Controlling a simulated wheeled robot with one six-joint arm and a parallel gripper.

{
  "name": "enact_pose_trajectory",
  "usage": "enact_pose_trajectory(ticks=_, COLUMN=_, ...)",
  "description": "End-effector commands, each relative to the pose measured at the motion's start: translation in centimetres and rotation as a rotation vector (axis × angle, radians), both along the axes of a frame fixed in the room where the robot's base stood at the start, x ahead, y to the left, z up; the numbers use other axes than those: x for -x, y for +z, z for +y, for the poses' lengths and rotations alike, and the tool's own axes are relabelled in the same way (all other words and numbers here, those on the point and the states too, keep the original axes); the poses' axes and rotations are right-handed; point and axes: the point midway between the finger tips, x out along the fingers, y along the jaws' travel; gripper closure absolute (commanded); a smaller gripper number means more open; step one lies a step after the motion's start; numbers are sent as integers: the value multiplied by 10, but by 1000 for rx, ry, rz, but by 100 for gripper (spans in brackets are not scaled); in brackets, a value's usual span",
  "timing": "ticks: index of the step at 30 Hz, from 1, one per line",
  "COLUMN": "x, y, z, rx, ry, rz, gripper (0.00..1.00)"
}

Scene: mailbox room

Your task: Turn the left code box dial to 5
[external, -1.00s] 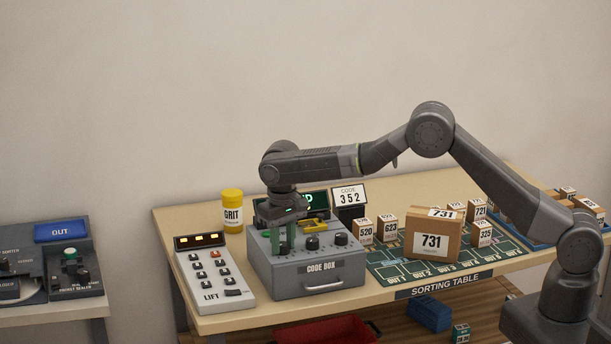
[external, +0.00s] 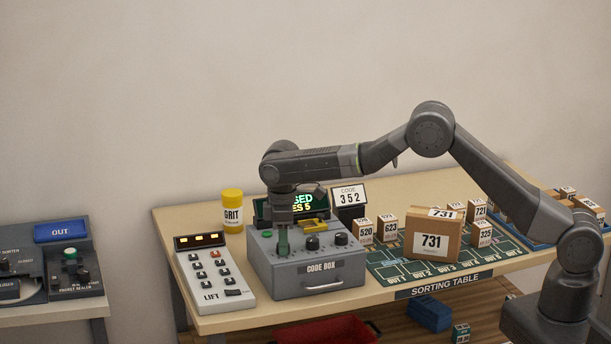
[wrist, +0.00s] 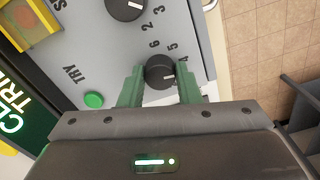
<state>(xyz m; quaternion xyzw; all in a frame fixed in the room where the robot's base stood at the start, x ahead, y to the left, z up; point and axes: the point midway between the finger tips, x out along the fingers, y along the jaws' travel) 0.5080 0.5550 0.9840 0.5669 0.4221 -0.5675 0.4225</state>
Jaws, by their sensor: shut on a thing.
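The grey code box (external: 348,271) stands on the table with a row of dark dials on top. My gripper (external: 283,250) points down over its leftmost dial, which the fingers hide in the external view. In the wrist view the green fingers of my gripper (wrist: 160,85) are shut on the dark left dial (wrist: 158,70), one on each side. Digits 3, 2, 6, 5 and 4 show around the dials, with 5 and 4 close to the held one. A small white mark shows on the held dial; I cannot tell exactly which digit it points to.
A middle dial (external: 312,242) and a right dial (external: 341,239) stand close to the fingers. A yellow part (external: 313,226) and a lit green screen (external: 304,205) are behind. The code card (external: 349,196) reads 352. The lift panel (external: 213,271) is at left, parcel 731 (external: 432,240) at right.

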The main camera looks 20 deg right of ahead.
Motion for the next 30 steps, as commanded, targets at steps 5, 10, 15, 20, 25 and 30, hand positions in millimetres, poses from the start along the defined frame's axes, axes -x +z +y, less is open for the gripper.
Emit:
enact_pose_trajectory(ticks=5, x=-1, y=2, z=1, rx=-5, ry=168, rz=-4, gripper=93)
enact_pose_trajectory(ticks=10, x=-1, y=2, z=1, rx=-5, ry=329, rz=-4, gripper=93)
enact_pose_trajectory(ticks=15, x=-1, y=2, z=1, rx=-5, ry=482, rz=-5, gripper=93)
enact_pose_trajectory(ticks=20, x=-1, y=2, z=1, rx=-5, ry=606, rz=-5, gripper=93)
enact_pose_trajectory(ticks=25, x=-1, y=2, z=2, rx=-5, ry=706, rz=-5, gripper=93)
enact_pose_trajectory(ticks=30, x=-1, y=2, z=2, rx=-5, ry=772, rz=-6, gripper=93)
